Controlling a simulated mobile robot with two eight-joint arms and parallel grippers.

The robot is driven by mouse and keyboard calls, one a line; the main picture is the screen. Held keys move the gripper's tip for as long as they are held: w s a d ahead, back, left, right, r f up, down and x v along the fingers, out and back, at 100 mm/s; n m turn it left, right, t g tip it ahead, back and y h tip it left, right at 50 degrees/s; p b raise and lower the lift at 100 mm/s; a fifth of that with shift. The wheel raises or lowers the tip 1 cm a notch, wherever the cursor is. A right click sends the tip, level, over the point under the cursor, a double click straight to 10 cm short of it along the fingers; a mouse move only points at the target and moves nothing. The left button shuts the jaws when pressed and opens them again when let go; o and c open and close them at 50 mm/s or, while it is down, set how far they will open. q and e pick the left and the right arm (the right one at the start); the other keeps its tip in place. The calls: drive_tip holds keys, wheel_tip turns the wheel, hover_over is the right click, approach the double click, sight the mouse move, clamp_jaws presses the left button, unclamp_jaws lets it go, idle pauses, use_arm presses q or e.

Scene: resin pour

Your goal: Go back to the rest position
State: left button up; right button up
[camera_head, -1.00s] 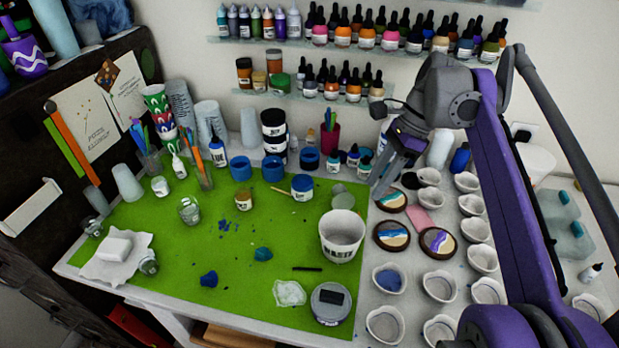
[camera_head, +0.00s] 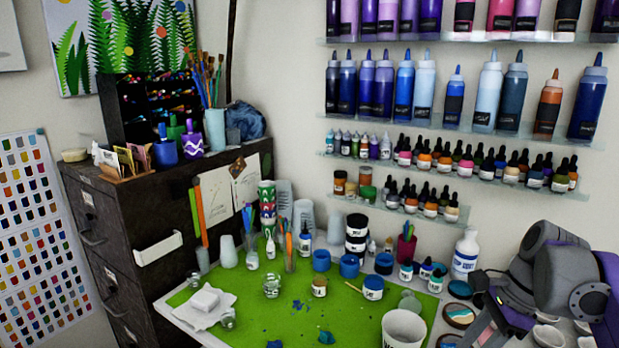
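My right gripper (camera_head: 483,322) is at the lower right of the head view, over the right side of the worktable, with my purple and grey arm behind it. Its fingers point down and left, and part of it is cut off or hidden, so I cannot tell its opening. A round wooden coaster (camera_head: 459,315) with a painted pattern lies close beside it. The white bucket (camera_head: 403,328) stands left of it on the green mat (camera_head: 262,322). My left gripper is not in view.
Blue-lidded jars (camera_head: 349,266), glass cups and brushes stand along the mat's back. A white bottle (camera_head: 465,254) stands behind my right gripper. Shelves of bottles (camera_head: 460,142) line the wall. A dark cabinet (camera_head: 140,217) stands at the left.

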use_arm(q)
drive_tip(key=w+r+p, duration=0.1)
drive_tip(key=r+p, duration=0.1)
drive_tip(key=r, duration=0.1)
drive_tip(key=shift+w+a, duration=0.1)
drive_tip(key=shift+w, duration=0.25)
use_arm(e)
drive_tip(key=s+a+f+n+t+h, duration=0.2)
drive_tip(key=s+a+f+n, duration=0.3)
drive_tip(key=f+n, duration=0.4)
drive_tip(key=s+a+f+n+t+h, duration=0.2)
drive_tip(key=s+a+f+n, duration=0.3)
drive_tip(key=s+f+n, duration=0.3)
drive_tip(key=f+n+t, duration=0.1)
drive_tip(key=f+n, duration=0.1)
drive_tip(key=shift+s+a+n, duration=0.25)
drive_tip(key=shift+n, duration=0.05)
